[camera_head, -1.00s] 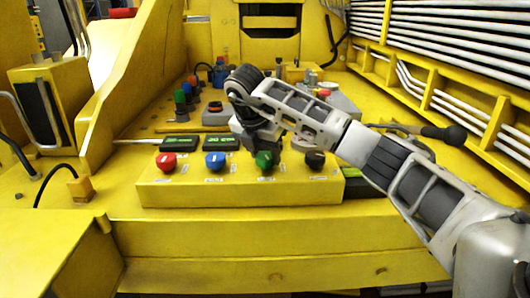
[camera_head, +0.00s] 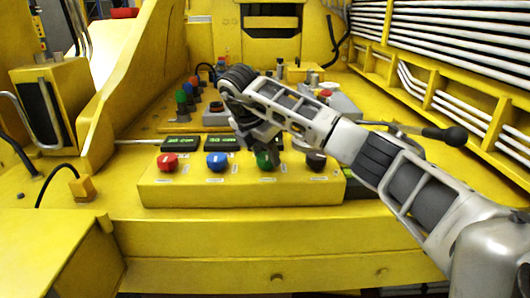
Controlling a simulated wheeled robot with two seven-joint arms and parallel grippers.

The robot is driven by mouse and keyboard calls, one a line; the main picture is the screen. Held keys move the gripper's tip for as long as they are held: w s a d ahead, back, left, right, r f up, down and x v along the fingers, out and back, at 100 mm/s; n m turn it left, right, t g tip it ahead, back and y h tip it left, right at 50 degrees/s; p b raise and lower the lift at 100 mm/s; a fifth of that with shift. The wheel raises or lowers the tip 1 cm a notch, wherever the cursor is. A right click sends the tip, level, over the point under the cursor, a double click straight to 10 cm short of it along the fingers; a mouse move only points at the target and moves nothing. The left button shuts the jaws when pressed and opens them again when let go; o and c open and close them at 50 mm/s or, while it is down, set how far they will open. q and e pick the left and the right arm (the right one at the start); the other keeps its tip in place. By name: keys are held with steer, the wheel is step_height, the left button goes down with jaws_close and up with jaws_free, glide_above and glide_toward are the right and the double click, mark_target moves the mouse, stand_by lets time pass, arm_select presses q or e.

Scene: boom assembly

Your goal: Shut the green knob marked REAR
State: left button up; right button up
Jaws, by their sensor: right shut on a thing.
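The green knob (camera_head: 264,160) sits third from the left in the front row on the yellow control box (camera_head: 240,190). Its marking is too small to read. My right arm reaches in from the right, and my right gripper (camera_head: 265,146) points down onto the green knob from above. The gripper is shut on the knob, and its fingers hide the knob's upper part. My left gripper is not in view.
A red knob (camera_head: 167,162) and a blue knob (camera_head: 216,161) stand to the left on the same box, and a black knob (camera_head: 316,160) to the right. A black-handled lever (camera_head: 445,134) sticks out at right.

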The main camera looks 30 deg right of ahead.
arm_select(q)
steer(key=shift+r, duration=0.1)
arm_select(e)
steer(key=o, duration=1)
steer(key=shift+a+r, duration=0.1)
steer(key=shift+r, duration=0.2)
steer(key=w+p+v, duration=0.1)
steer(key=p+v, duration=0.1)
steer(key=v, duration=0.5)
step_height(320, 180, up, 7)
steer(key=p, duration=0.1)
glide_above(256, 174)
steer(key=a, duration=0.3)
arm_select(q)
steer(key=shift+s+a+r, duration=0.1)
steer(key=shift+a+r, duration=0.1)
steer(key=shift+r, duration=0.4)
arm_select(e)
steer(key=shift+s+r, duration=0.35)
steer(key=shift+s, duration=0.1)
steer(key=shift+a+f, duration=0.1)
